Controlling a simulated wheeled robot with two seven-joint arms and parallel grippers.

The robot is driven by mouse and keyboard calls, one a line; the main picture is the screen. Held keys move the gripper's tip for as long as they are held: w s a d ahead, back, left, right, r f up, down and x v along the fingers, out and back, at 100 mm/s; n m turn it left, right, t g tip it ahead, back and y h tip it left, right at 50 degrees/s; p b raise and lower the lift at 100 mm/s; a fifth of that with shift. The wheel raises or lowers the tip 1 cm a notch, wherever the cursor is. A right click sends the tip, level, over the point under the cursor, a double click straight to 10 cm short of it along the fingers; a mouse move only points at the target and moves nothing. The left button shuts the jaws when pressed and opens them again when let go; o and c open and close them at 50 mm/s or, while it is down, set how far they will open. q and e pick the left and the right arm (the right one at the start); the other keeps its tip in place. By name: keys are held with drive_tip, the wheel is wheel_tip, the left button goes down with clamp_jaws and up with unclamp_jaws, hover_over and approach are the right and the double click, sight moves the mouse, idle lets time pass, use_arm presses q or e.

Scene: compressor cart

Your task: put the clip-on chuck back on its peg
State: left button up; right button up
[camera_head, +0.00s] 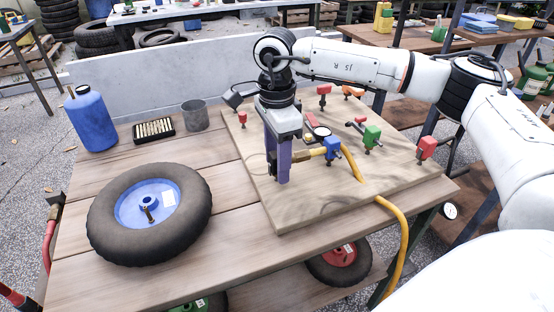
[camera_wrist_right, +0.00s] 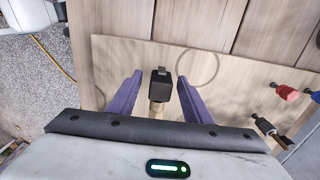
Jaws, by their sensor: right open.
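My right gripper (camera_head: 277,176) reaches down over the wooden board with its purple fingers apart. In the right wrist view its open fingers (camera_wrist_right: 160,78) stand on either side of a black-ended brass fitting, which looks like the clip-on chuck (camera_wrist_right: 158,86); a gap shows on each side of it. In the head view the chuck's brass part (camera_head: 309,154) sticks out to the right of the fingers, beside a blue block (camera_head: 332,146) and the yellow hose (camera_head: 352,165). The fingers hide its black end there. I cannot tell which peg is its own. My left gripper is not in view.
The board (camera_head: 330,205) also bears a green block (camera_head: 372,134), red blocks (camera_head: 426,147) and a small gauge.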

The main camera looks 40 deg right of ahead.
wheel_tip(320, 180, up, 10)
drive_tip(key=shift+r, duration=0.15)
idle(0.8)
